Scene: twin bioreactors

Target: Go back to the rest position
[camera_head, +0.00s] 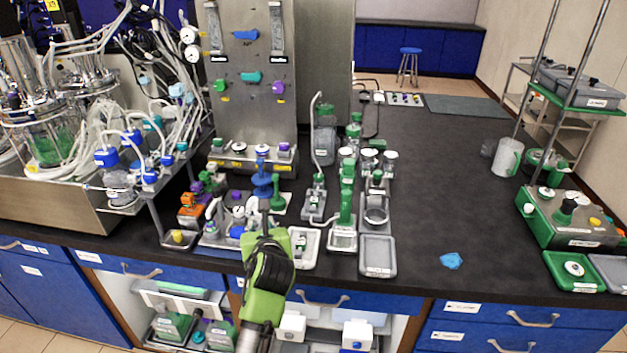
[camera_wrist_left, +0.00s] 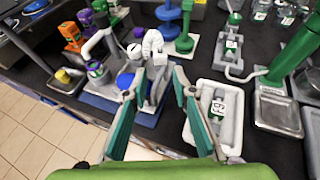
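My left gripper (camera_head: 266,230) reaches in from the bottom middle of the head view, over the front of the black bench. In the left wrist view the left gripper (camera_wrist_left: 160,82) has its two teal fingers apart, with nothing held between them. Beyond the fingers are a blue tray (camera_wrist_left: 122,105) with white and blue parts and a white tray (camera_wrist_left: 238,110) holding a small labelled vial. Whether the fingertips touch anything below is hard to tell. My right gripper is in neither view.
Small stands and bottles crowd the bench near the gripper, with a tall green column (camera_head: 346,200) to the right. A metal panel (camera_head: 250,100) rises behind. Bioreactors with tubing (camera_head: 50,130) stand left. The bench's right middle is clear except for a blue piece (camera_head: 451,261).

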